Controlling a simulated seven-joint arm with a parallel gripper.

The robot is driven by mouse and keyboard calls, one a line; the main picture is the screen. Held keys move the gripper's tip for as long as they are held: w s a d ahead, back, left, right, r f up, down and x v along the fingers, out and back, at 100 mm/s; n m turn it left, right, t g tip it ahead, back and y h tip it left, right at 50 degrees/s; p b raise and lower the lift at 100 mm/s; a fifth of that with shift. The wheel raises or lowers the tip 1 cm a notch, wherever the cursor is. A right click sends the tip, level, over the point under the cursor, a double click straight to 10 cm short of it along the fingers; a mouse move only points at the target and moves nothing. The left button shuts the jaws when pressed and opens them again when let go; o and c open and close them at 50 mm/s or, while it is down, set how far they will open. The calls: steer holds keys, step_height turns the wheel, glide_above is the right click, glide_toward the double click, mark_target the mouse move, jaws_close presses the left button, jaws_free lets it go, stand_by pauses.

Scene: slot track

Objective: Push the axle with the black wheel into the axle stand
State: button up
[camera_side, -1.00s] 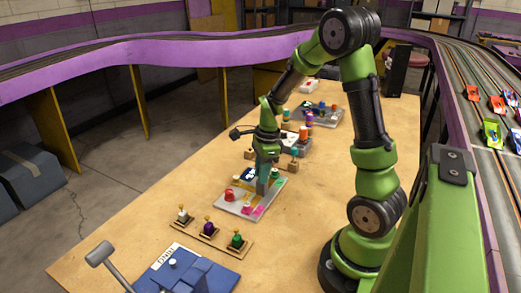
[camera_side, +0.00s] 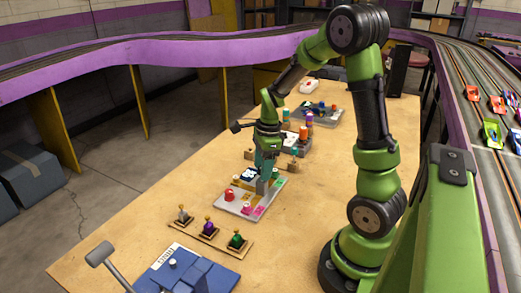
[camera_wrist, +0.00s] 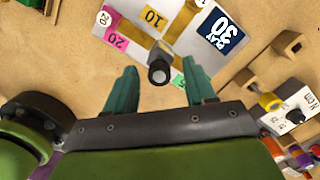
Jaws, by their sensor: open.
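My gripper (camera_side: 266,172) is open above the grey board (camera_side: 235,207) in the side view. In the wrist view its two teal fingers (camera_wrist: 160,70) are apart. A grey upright post with a dark round end (camera_wrist: 158,72) shows between the fingertips; I cannot tell whether they touch it.
Three small knobs on wooden bases, one green (camera_side: 236,240), and a blue box (camera_side: 185,272) stand nearer the camera.

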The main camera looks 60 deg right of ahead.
step_height(320, 180, up, 14)
steer(key=s+d, duration=0.1)
steer(key=s+a+r+n+t, duration=0.1)
steer(key=s+a+n+t, duration=0.2)
steer(key=a+n, duration=0.6)
steer(key=s+a+r+n+t+y, duration=0.1)
steer(key=s+a+n+t, duration=0.2)
steer(key=a+n, duration=0.7)
steer(key=n, duration=0.4)
steer(key=shift+s+a, duration=0.25)
steer(key=shift+s, duration=0.1)
